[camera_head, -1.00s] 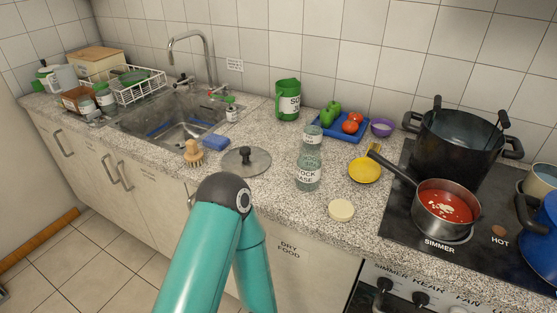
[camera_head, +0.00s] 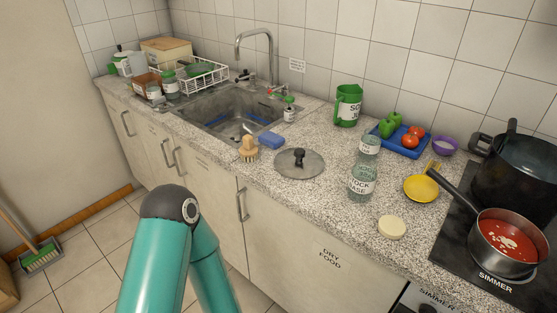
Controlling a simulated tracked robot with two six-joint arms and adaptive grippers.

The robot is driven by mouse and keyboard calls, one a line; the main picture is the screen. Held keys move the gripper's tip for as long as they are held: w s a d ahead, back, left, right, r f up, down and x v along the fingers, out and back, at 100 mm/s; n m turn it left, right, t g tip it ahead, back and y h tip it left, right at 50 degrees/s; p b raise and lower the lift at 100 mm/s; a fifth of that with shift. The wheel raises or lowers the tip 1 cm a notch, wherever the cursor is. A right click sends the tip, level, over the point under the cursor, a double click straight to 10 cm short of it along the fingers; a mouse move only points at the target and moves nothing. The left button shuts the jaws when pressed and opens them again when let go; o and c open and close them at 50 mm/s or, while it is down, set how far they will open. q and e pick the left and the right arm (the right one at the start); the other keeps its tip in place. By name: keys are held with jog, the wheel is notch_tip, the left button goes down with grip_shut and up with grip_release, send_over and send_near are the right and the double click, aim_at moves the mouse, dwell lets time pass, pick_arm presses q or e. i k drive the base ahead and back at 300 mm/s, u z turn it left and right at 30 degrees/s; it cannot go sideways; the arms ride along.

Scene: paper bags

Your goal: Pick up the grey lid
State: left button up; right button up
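The grey lid (camera_head: 301,164) lies flat on the speckled worktop, with its dark knob (camera_head: 298,155) pointing up. It sits right of the wooden brush and the blue sponge, and left of the glass bottle. A teal arm link of mine shows at the lower left, in front of the cabinets and well short of the lid. Neither gripper is in view, so their opening and contents cannot be seen.
A wooden brush (camera_head: 249,148) and a blue sponge (camera_head: 271,140) are left of the lid, near the sink (camera_head: 232,112). A glass bottle (camera_head: 362,180) stands to its right. A saucepan of red sauce (camera_head: 508,240) is on the hob. Worktop in front of the lid is clear.

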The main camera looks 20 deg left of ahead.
aim_at(299, 160)
jog(key=k, duration=0.85)
jog(key=u, duration=0.5)
jog(key=i, duration=1.15)
jog(key=z, duration=2.55)
